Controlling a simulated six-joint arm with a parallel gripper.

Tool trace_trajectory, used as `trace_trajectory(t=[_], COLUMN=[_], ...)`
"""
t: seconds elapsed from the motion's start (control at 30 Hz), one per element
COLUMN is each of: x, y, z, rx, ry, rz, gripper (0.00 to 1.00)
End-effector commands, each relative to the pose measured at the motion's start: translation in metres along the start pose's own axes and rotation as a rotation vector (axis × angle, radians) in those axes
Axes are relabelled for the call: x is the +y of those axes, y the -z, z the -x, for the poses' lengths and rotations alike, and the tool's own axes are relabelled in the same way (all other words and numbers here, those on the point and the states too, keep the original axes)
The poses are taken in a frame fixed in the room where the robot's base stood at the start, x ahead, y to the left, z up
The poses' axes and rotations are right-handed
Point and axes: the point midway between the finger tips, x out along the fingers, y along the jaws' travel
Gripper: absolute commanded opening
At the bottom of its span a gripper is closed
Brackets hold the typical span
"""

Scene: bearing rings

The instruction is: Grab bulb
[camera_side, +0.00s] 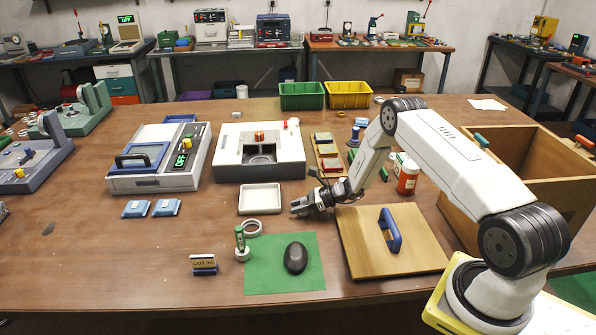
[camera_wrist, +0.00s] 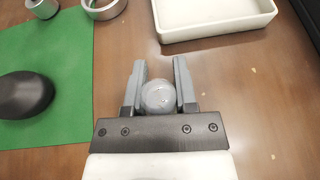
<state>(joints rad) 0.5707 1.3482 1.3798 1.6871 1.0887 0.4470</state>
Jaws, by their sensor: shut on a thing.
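The bulb (camera_wrist: 158,97) is a round, clear grey globe between the two grey fingers of my gripper (camera_wrist: 157,80) in the wrist view. The fingers are shut on it, one on each side. Its lower part is hidden by the gripper body. In the side view my gripper (camera_side: 300,207) is low over the brown table, just below the white tray and left of the wooden board. The bulb cannot be made out there.
A white tray (camera_side: 242,204) lies just beyond my gripper. A green mat (camera_side: 262,276) with a black mouse-shaped object (camera_side: 296,257) is nearer the front. A metal ring (camera_side: 256,223) lies to the left. A wooden lid with a blue handle (camera_side: 390,230) lies to the right, before a wooden box (camera_side: 540,197).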

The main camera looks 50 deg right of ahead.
Motion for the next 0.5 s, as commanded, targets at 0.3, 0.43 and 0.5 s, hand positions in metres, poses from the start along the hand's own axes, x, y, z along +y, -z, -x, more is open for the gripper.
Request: trace_trajectory(t=[0.3, 0.43, 0.5], x=[-0.001, -0.001, 0.003], y=[-0.015, -0.028, -0.032], z=[0.006, 0.011, 0.016], rx=[-0.001, -0.002, -0.001], ry=[0.001, 0.001, 0.001], rz=[0.002, 0.003, 0.000], gripper=[0.00, 0.00, 0.00])
